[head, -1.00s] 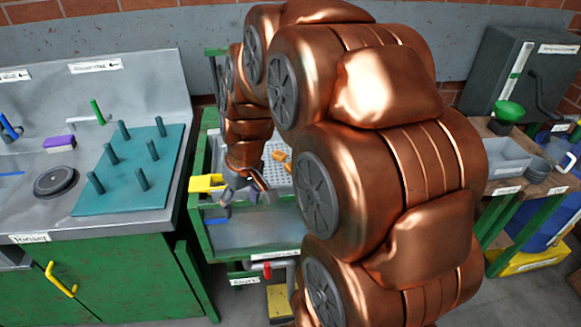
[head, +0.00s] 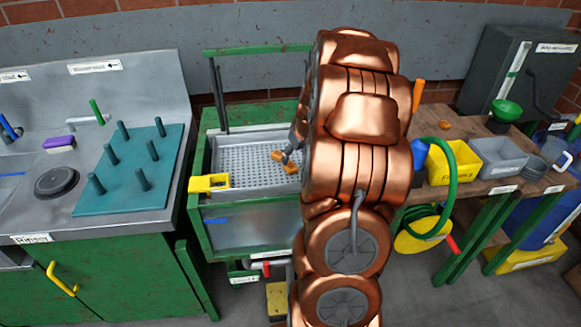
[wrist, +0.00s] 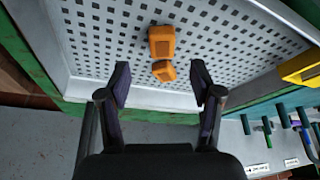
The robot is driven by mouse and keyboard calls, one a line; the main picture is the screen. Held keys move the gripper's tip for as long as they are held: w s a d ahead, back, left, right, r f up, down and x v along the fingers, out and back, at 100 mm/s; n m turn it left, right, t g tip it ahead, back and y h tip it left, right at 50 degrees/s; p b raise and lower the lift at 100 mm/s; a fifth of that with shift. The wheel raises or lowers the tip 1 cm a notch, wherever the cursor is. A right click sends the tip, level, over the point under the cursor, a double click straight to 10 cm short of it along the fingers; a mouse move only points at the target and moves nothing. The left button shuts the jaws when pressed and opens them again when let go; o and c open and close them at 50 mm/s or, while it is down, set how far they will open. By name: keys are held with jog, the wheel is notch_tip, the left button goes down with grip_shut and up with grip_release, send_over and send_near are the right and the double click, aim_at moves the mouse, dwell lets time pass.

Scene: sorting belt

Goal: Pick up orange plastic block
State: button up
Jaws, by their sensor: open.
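Two orange pieces lie close together on the perforated metal tray (head: 243,165). In the wrist view the larger orange block (wrist: 161,42) is farther from my gripper, and the smaller, angular orange piece (wrist: 163,71) is nearer. I cannot tell which one the task means. In the head view they show as two small orange shapes (head: 291,169), partly covered by my gripper (head: 289,157). My gripper (wrist: 162,84) is open and empty. Its two dark fingers are spread wide, with the smaller piece just beyond the gap between their tips.
A yellow holder (head: 208,183) sits on the tray's left rim. The tray has raised walls in a green frame (head: 196,215). A teal peg board (head: 135,170) stands left. A wooden table (head: 455,128) at right holds a yellow bin (head: 453,163) and grey bin (head: 497,157).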

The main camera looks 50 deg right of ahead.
aim_at(290, 165)
jog(key=shift+p+x, duration=1.25)
jog(key=shift+x, duration=1.75)
jog(key=shift+w+a, duration=0.1)
jog(key=shift+a, duration=0.05)
jog(key=shift+c, duration=0.4)
jog(key=c, duration=1.1)
jog(key=shift+c, duration=0.2)
